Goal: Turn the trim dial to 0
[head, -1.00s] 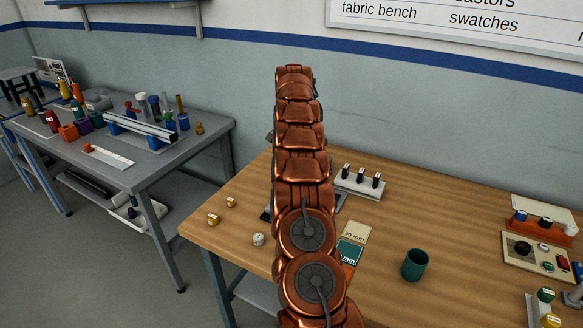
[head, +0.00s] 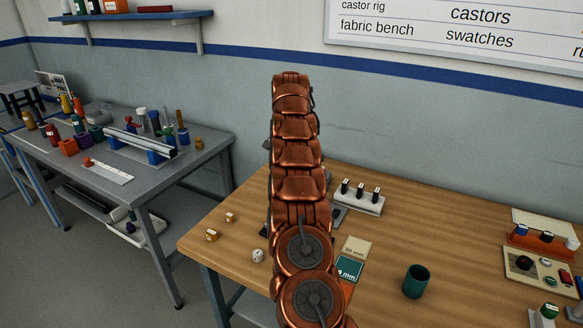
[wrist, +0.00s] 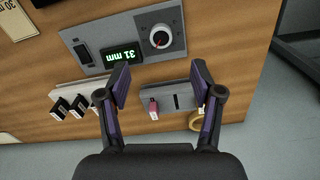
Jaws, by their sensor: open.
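The number the dial points to is too small to read. My gripper (wrist: 160,82) is open and empty, its two fingers apart and below the dial in the picture, not touching it. In the head view my copper arm hides the panel and most of the gripper.
A pale rack with several black-topped pieces (head: 359,200) stands near the panel. A green cup (head: 416,281) stands on the right of the wooden bench.

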